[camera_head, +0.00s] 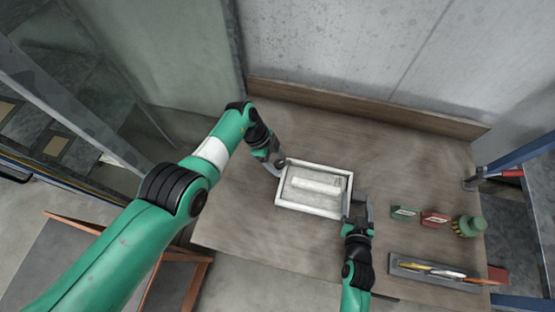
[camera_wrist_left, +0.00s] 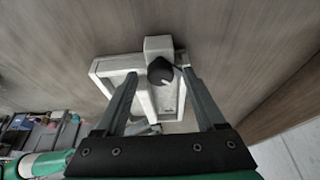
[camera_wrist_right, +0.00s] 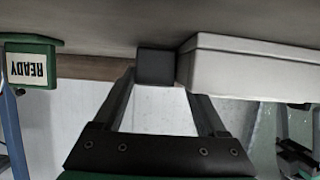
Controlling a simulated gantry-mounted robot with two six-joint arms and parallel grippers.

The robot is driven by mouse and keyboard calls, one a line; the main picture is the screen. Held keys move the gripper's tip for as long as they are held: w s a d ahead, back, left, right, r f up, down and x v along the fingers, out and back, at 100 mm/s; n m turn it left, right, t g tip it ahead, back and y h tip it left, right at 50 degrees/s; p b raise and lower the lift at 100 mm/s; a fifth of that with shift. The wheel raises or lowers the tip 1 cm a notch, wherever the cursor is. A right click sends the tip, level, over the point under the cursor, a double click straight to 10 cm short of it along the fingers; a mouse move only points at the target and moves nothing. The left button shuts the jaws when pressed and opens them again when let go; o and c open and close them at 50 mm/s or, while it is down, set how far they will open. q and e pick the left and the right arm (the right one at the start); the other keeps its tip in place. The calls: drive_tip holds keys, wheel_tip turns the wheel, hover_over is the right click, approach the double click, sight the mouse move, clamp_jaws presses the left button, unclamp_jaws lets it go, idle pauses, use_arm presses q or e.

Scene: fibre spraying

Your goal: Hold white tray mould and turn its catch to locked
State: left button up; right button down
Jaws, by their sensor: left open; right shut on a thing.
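The white tray mould (camera_head: 314,211) lies on the wooden table, a shallow rectangular tray with a raised white block inside. Its catch, a dark round knob (camera_wrist_left: 160,71) with a pale mark, sits at the tray's upper left corner, beside a white block. My left gripper (camera_head: 275,168) is open at that corner; in the left wrist view its fingers (camera_wrist_left: 167,78) stand on both sides of the knob, with no clear contact. My right gripper (camera_head: 358,201) is at the tray's right side, shut on a dark grip block (camera_wrist_right: 156,66) beside the tray wall (camera_wrist_right: 250,68).
A wooden ledge (camera_head: 365,108) runs along the back. The table behind the mould is clear.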

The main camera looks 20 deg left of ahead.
use_arm(q)
drive_tip(key=shift+v, duration=0.8)
drive_tip(key=v, duration=1)
drive_tip(key=shift+r, duration=0.2)
drive_tip(key=shift+a, duration=0.1)
